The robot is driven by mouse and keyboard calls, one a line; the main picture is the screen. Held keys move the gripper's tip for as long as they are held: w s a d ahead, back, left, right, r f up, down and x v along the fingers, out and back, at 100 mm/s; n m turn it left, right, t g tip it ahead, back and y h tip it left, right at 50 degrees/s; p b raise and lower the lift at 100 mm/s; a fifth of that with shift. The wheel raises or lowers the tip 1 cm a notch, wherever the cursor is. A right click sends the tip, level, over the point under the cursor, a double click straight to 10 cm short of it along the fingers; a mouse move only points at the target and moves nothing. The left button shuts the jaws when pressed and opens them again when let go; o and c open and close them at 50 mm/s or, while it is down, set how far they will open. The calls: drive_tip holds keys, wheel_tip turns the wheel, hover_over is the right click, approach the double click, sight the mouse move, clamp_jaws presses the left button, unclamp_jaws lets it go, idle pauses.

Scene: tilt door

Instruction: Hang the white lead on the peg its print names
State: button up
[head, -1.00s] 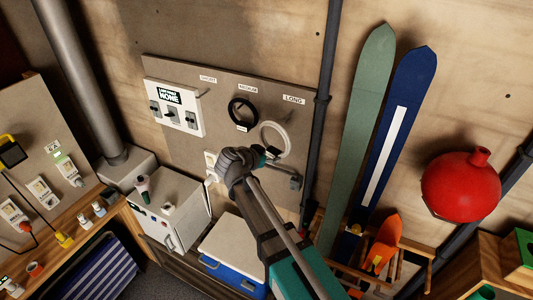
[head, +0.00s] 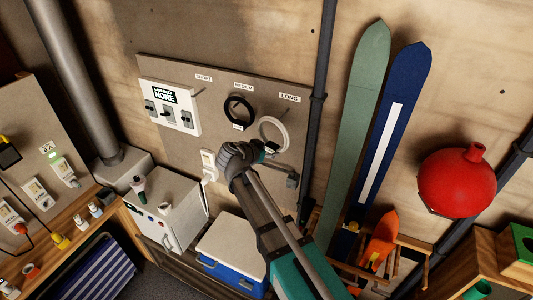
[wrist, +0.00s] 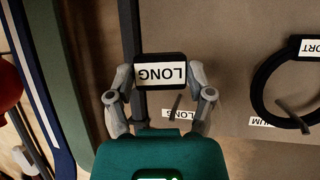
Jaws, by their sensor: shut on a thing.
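My gripper (wrist: 160,95) is shut on a dark block whose white print (wrist: 160,73) reads LONG, upside down in the wrist view. In the head view my gripper (head: 266,149) is at the lower end of the white lead (head: 272,134), a ring in front of the board below the LONG sign (head: 289,98). The LONG peg (wrist: 176,103) shows in the wrist view, close to the gripper, with its sign (wrist: 179,114) partly hidden. I cannot see the white ring in the wrist view, nor tell whether the peg passes through it.
A black lead (head: 238,110) hangs at the MEDIUM sign (head: 243,86); its tag (wrist: 311,47) ends in ORT. The SHORT peg (head: 201,92) looks bare. A dark pipe (head: 323,70) and skis (head: 390,140) stand right of the board. A white cabinet (head: 165,210) and blue cooler (head: 230,250) stand below.

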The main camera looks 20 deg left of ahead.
drive_tip(key=shift+w+d+f, duration=0.1)
drive_tip(key=shift+w, duration=1)
drive_tip(key=shift+w+d, duration=0.1)
drive_tip(key=shift+w, duration=0.45)
idle(0.8)
drive_tip(key=shift+w+d+f, duration=0.1)
drive_tip(key=shift+w, duration=1.9)
idle(1.4)
drive_tip(key=shift+w+f+b, duration=0.5)
drive_tip(key=shift+w+b, duration=0.15)
drive_tip(key=shift+b, duration=0.05)
idle(1.5)
